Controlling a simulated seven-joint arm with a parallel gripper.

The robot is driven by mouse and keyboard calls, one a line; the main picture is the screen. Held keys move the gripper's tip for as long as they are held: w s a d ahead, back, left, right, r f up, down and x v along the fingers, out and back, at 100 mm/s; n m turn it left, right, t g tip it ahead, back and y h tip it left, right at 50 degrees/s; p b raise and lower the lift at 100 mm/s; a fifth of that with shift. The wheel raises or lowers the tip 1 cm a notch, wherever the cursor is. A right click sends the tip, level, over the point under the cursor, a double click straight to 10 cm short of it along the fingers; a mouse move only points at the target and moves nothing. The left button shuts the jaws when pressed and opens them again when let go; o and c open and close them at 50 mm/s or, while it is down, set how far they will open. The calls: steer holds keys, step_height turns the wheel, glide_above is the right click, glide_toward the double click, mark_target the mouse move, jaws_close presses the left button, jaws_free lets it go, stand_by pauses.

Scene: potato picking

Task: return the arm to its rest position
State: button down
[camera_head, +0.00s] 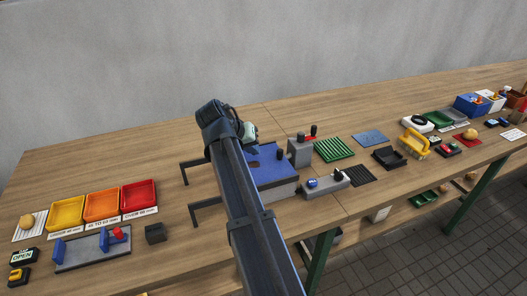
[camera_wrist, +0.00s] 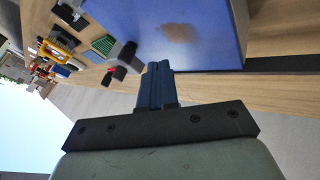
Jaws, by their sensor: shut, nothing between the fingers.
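My arm reaches up from the bottom of the head view over the wooden table, and its links hide part of the blue-topped block behind it. My gripper (camera_wrist: 157,85) shows in the wrist view with its two blue fingers together and nothing between them. In the wrist view the fingers point toward the blue-topped block (camera_wrist: 215,40), which has a brown patch on its top; whether they touch it I cannot tell. The block also shows in the head view (camera_head: 268,170), just right of my arm. In the head view the fingertips are hidden or too small to make out.
Left of my arm stand a yellow tray (camera_head: 66,214), an orange tray (camera_head: 102,205), a red tray (camera_head: 139,195) and a potato (camera_head: 27,221). Two black brackets (camera_head: 192,170) lie close beside my arm. The table's back is clear.

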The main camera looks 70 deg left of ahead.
steer(key=v, duration=0.6)
steer(key=shift+s+r, duration=0.2)
steer(key=shift+r, duration=0.05)
steer(key=shift+d, duration=0.1)
